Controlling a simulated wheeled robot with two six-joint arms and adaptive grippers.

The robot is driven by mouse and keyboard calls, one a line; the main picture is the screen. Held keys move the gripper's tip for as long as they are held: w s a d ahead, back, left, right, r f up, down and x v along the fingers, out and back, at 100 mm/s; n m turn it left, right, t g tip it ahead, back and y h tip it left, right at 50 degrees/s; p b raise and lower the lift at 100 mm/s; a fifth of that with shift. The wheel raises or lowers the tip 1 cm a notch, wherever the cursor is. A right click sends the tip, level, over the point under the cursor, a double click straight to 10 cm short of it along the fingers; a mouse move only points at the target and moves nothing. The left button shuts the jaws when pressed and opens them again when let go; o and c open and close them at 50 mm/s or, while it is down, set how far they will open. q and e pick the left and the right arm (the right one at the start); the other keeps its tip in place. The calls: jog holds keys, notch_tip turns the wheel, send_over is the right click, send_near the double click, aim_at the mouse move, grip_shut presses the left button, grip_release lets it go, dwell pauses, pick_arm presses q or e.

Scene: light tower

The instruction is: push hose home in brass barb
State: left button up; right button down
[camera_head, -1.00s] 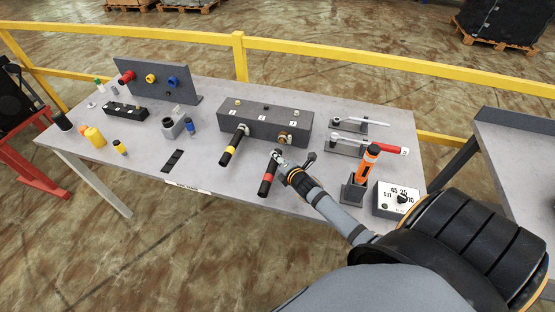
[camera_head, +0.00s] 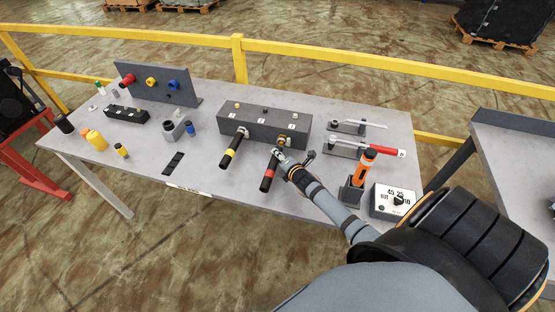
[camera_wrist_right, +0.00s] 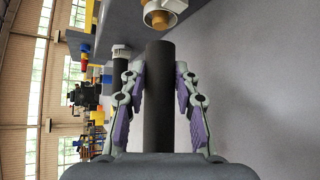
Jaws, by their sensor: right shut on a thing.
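My right gripper (camera_head: 279,164) is shut on a black hose (camera_head: 269,177) with a red band, in front of the dark block (camera_head: 290,128). The hose also shows in the right wrist view (camera_wrist_right: 159,100), lying between the two fingers with its free end pointing up the picture. The brass barb (camera_wrist_right: 162,17) sits just beyond that end, with a small gap showing between them in this view. In the head view the brass barb (camera_head: 281,140) is on the block's front face, right side, close to the hose end. My left gripper is out of view.
A yellow-banded hose (camera_head: 230,152) is on the block's left fitting. The table front left of the hoses is mostly clear.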

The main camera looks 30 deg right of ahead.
jog(key=shift+w+d+r, duration=0.1)
jog(key=shift+w+d, duration=0.3)
jog(key=shift+d, duration=0.1)
jog(key=shift+p, duration=0.6)
dwell(0.9)
jog(key=shift+w+d+b, duration=0.25)
jog(key=shift+d+b, duration=0.1)
dwell(0.6)
jog(key=shift+w+d+b, duration=1.05)
jog(key=shift+d+b, duration=0.1)
jog(key=shift+b, duration=1.25)
jog(key=c, duration=0.9)
grip_release()
